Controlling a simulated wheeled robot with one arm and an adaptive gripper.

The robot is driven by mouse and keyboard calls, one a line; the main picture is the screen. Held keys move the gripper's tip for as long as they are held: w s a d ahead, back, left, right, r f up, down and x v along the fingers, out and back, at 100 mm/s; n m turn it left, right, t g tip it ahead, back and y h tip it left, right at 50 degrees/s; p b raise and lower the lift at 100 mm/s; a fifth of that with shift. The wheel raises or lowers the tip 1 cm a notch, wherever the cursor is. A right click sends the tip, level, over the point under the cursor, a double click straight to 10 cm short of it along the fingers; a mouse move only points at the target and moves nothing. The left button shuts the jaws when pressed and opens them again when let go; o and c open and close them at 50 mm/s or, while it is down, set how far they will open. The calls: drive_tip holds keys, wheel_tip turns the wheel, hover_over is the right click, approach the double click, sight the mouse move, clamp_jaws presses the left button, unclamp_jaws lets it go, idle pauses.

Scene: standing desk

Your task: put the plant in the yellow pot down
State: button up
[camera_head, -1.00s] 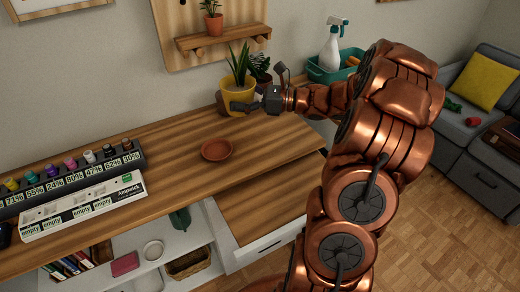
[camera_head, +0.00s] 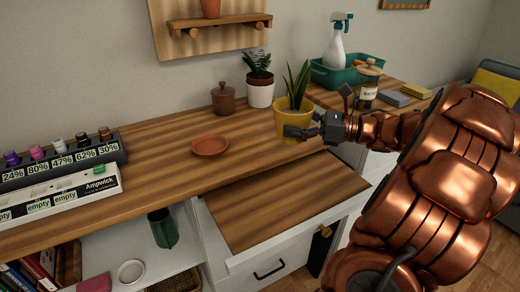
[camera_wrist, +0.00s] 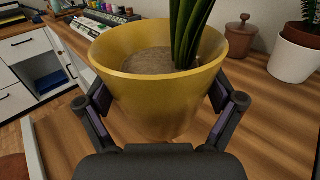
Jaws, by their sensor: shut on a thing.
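The plant in the yellow pot (camera_head: 291,116) has long green upright leaves and stands nearly upright. My gripper (camera_head: 299,132) is shut on the yellow pot, with a finger on each side of it. In the wrist view the yellow pot (camera_wrist: 155,85) fills the middle, with soil and leaves inside. Its base is hidden there, and I cannot tell whether it touches the desktop. A round terracotta saucer (camera_head: 210,145) lies empty on the desk, left of the pot.
A white-potted plant (camera_head: 260,92) and a brown lidded jar (camera_head: 223,99) stand behind the pot. A teal tray (camera_head: 345,76) with a spray bottle and a labelled jar (camera_head: 368,86) are to the right. A bottle rack (camera_head: 60,165) is at left. Desktop around the saucer is clear.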

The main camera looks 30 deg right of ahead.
drive_tip(key=shift+s+d+f+b, duration=0.2)
drive_tip(key=shift+s+f+b, duration=0.5)
drive_tip(key=shift+s+f, duration=0.1)
drive_tip(key=w, duration=0.5)
drive_tip(key=w+f, duration=0.1)
drive_tip(key=w, duration=1)
drive_tip(key=shift+f+p, duration=0.2)
drive_tip(key=shift+p, duration=0.2)
wheel_tip(320, 180, down, 4)
drive_tip(key=shift+r, duration=0.25)
